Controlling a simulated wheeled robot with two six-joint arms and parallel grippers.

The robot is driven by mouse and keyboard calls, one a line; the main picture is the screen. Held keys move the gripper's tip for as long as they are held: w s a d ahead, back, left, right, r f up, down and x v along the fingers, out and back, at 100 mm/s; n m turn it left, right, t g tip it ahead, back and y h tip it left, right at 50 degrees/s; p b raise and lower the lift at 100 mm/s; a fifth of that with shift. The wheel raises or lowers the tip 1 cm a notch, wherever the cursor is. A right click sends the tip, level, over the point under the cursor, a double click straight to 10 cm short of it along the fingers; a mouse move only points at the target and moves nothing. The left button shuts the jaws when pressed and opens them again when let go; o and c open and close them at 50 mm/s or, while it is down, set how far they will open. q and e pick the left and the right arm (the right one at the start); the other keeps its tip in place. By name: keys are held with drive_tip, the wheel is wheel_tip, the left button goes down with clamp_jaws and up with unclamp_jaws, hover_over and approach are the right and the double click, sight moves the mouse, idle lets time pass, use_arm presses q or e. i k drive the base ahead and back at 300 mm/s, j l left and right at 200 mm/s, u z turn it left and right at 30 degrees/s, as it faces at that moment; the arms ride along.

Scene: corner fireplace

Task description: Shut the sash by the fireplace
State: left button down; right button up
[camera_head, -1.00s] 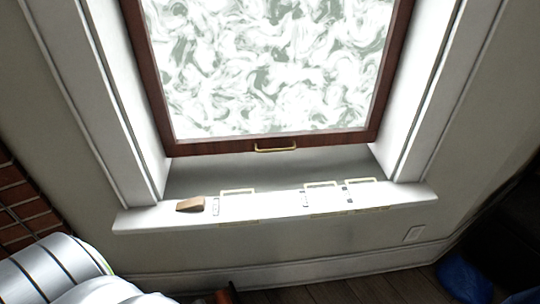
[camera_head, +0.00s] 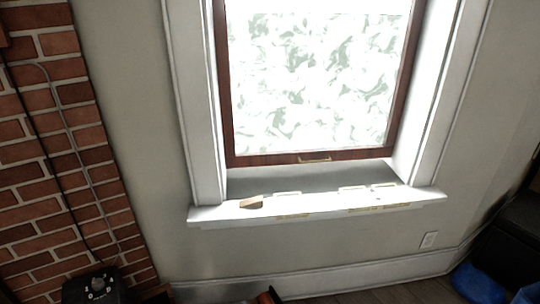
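The sash (camera_head: 270,160) is a dark red-brown wooden frame around a bright, swirl-patterned pane (camera_head: 315,85). A small brass handle (camera_head: 314,160) is fixed on its bottom rail. A grey gap shows between the bottom rail and the white sill (camera_head: 208,213), so the sash is raised. A small tan wooden wedge (camera_head: 251,203) lies on the left part of the sill. The fireplace's red brickwork (camera_head: 60,160) stands to the left of the window. Neither gripper is in view.
Several pale brass-edged fittings lie along the sill, among them one in its middle (camera_head: 288,194). A dark box (camera_head: 92,287) stands at the bottom left by the bricks. A blue object (camera_head: 478,284) lies on the floor at the lower right.

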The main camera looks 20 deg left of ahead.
sight(234, 160)
drive_tip(key=i+l+u, duration=0.3)
drive_tip(key=u, duration=0.2)
drive_tip(key=i+l+u, duration=0.45)
drive_tip(key=k, duration=0.1)
